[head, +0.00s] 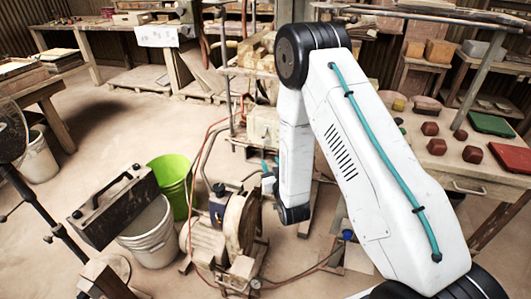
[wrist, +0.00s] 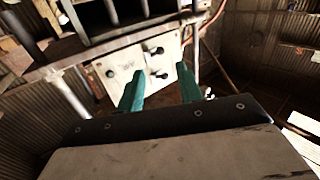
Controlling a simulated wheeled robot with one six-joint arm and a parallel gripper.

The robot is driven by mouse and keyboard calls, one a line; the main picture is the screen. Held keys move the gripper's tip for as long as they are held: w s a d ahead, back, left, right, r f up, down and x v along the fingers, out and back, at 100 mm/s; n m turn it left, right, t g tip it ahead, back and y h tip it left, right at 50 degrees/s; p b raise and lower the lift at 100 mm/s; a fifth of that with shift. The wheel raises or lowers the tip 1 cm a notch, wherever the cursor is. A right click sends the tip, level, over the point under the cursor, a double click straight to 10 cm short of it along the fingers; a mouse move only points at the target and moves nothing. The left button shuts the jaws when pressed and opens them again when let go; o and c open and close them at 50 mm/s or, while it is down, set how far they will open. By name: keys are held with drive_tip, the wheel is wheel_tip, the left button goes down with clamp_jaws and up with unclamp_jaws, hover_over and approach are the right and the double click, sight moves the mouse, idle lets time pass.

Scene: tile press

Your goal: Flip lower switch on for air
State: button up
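A pale control panel (wrist: 120,82) hangs below a metal frame in the wrist view. It carries black switches: an upper one (wrist: 154,51) and a lower one (wrist: 159,75) near its right side, and another dark knob (wrist: 110,73) to the left. My gripper (wrist: 160,72) is open, with its two teal fingers apart and nothing between them. In the picture, the lower switch lies between the fingertips; I see no clear contact, and the depth gap cannot be told. Switch positions are too small to read. In the head view my arm hides most of the panel area.
A metal post (wrist: 195,50) stands right of the panel. In the head view, a motor-driven machine (head: 235,225), a green bucket (head: 172,180) and a white bucket (head: 152,235) stand on the floor. A table with dark red blocks (head: 472,154) is at right.

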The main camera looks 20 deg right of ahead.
sight(266, 139)
drive_tip(key=w, duration=0.7)
drive_tip(key=shift+w, duration=0.3)
drive_tip(key=shift+d, duration=0.1)
clamp_jaws()
